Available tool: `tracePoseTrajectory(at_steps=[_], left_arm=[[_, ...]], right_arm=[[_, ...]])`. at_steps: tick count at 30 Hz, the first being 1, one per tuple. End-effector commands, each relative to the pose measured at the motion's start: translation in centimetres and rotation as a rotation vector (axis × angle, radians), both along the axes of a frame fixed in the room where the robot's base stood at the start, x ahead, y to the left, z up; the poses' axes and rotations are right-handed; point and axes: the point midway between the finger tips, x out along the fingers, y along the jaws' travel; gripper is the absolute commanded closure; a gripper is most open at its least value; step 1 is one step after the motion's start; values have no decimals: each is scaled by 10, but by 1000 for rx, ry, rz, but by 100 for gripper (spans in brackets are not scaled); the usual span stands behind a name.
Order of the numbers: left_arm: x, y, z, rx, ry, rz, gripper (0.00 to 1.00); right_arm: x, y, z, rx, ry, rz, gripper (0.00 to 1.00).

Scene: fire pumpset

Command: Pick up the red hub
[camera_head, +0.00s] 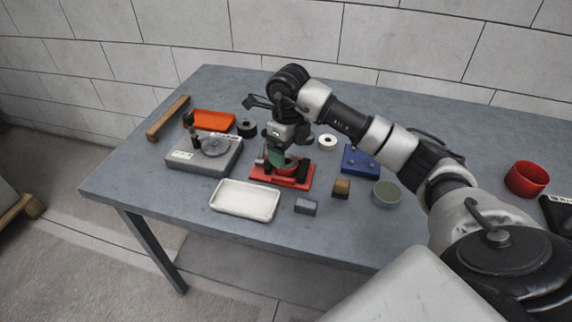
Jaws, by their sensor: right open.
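My right gripper (282,164) points down over a red base plate (284,181) near the middle of the table. Its two dark fingers are apart, on either side of a small round piece with green and red on it (284,162). I cannot tell whether the fingers touch that piece. The gripper and wrist hide much of it, so I cannot tell for sure that it is the red hub. A red round cup-like part (526,179) stands alone at the far right. My left gripper is not in view.
A white tray (245,213) lies in front of the plate. A grey device with a round disc (180,157) and an orange tray (210,115) are left. A blue block (361,158), brown block (341,185) and grey round container (386,204) are right. The front-left tabletop is clear.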

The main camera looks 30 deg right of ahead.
Motion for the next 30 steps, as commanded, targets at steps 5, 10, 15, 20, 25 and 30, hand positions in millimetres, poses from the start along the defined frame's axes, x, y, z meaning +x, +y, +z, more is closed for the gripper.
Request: tracePoseTrajectory(at_steps=[5, 10, 15, 20, 25, 30], left_arm=[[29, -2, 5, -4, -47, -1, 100], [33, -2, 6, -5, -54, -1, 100], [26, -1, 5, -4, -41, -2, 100], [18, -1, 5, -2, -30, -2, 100], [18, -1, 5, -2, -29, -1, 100], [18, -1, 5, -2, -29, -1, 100]], right_arm=[[2, 3, -29, 2, 4, -1, 14], [2, 3, -41, 0, 0, -1, 14], [3, 3, -41, 0, -1, -1, 14], [3, 3, -41, 0, -1, -1, 33], [3, 3, -41, 0, -1, -1, 59], [3, 2, -40, 0, -3, -2, 79]])
